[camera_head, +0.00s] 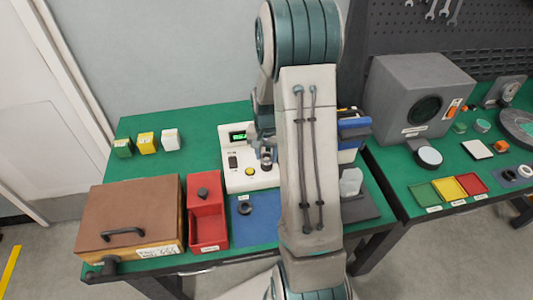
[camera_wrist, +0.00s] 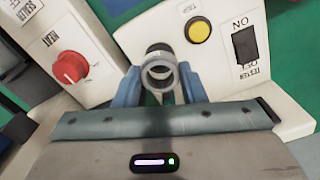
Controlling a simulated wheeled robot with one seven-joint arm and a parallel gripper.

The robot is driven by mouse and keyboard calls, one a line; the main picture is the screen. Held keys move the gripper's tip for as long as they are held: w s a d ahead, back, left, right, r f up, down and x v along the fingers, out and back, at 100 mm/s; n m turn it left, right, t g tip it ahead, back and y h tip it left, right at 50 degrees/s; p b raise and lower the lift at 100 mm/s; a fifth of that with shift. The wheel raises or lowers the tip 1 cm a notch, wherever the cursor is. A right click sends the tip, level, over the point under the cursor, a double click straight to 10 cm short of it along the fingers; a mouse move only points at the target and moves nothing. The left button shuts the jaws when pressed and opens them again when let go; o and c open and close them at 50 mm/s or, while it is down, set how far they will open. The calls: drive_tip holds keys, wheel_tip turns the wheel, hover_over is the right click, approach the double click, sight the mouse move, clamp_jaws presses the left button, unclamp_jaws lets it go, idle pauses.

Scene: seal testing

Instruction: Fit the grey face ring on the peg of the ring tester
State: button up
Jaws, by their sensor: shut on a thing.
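The grey face ring (camera_wrist: 160,73) is between the two blue fingers of my gripper (camera_wrist: 160,88) in the wrist view, its opening facing the camera. My gripper is shut on it. A dark round part, apparently the peg (camera_wrist: 159,48), shows just behind the ring; I cannot tell whether the ring is around it or only in front of it. The white ring tester (camera_wrist: 217,75) has a yellow button and a black on/off switch beside the ring. In the head view the tester (camera_head: 236,183) has a lit green display, and my gripper (camera_head: 266,163) is low over it, partly hidden by my arm.
A white unit with a red knob (camera_wrist: 70,67) stands close left of the gripper in the wrist view. In the head view, a dark ring (camera_head: 244,208) lies on a blue mat (camera_head: 262,229). A red bin (camera_head: 208,222) and a brown box (camera_head: 133,215) stand left.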

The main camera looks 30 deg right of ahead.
drive_tip(key=shift+f, duration=0.4)
drive_tip(key=o, duration=1.1)
drive_tip(key=shift+r, duration=0.15)
drive_tip(key=shift+r+p, duration=2)
drive_tip(key=shift+r, duration=1.45)
